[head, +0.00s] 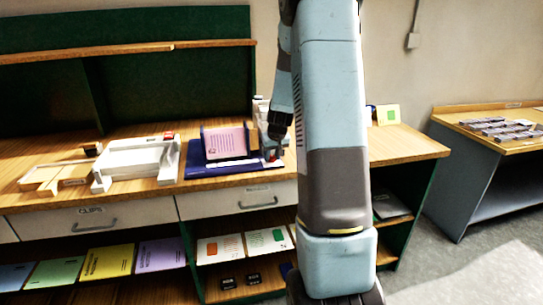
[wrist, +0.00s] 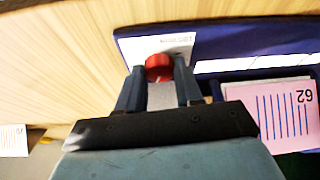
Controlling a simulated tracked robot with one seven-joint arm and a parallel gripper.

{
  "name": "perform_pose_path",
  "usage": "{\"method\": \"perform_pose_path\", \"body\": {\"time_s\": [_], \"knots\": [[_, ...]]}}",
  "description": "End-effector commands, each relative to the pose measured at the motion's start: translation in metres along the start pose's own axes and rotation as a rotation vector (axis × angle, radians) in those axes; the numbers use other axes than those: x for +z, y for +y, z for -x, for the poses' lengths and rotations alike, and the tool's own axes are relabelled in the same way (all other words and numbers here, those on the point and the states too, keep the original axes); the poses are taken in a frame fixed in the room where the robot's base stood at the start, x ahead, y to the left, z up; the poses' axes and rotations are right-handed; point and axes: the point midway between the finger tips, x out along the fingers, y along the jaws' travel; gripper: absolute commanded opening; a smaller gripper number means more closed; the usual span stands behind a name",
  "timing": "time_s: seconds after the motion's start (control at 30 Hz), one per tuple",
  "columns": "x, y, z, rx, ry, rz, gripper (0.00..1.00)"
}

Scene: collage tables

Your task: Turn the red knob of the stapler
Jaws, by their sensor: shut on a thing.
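The red knob (wrist: 158,67) sits on a pale labelled plate at the end of the stapler's dark blue base (wrist: 225,38). My gripper (wrist: 158,72) is shut on the knob in the wrist view, with one dark finger on each side of it. In the head view the blue base (head: 197,172) lies on the wooden counter, and a little red of the knob (head: 273,158) shows below my gripper (head: 272,152). A pink sheet (head: 226,142) stands upright in a dark blue holder on the base. The fingers partly hide the knob's sides.
A white device (head: 135,160) with a red piece and a wooden tray (head: 55,178) stand to the left on the counter. Coloured booklets (head: 107,262) lie on the shelf below. A side table (head: 505,150) stands at the right. My arm hides the counter's middle right.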

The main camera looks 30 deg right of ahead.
Motion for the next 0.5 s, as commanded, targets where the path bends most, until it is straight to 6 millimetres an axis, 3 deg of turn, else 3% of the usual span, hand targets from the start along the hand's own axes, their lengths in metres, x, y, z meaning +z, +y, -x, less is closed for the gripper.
{"method": "perform_pose_path", "body": {"time_s": [0.5], "knots": [[0.0001, -0.0031, -0.0007, 0.06, -0.003, -0.145, 0.05]]}}
